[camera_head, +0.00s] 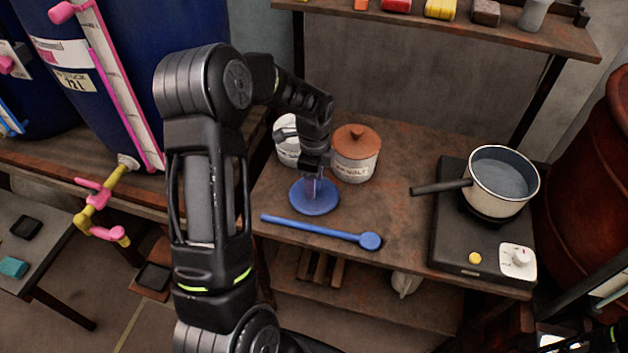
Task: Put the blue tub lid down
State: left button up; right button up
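The blue tub lid (314,202) is a flat round disc at the left of the wooden bench, in front of two white pots. My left gripper (313,184) points straight down over its middle, with its fingers close together at the lid's centre, and looks shut on it. The fingers and wrist hide the lid's grip. The lid lies level, at or very near the bench top; I cannot tell if it touches. My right gripper is not in view.
A blue long-handled spoon (318,230) lies just in front of the lid. A pot with a brown lid (355,155) and a white pot (288,150) stand behind. A saucepan (500,185) sits on a hotplate (455,240) at right. Bench between is clear.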

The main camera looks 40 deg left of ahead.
pick_arm(q)
notch_tip(320, 180, up, 12)
jog(key=shift+r, duration=0.15)
dwell(0.7)
dwell(0.7)
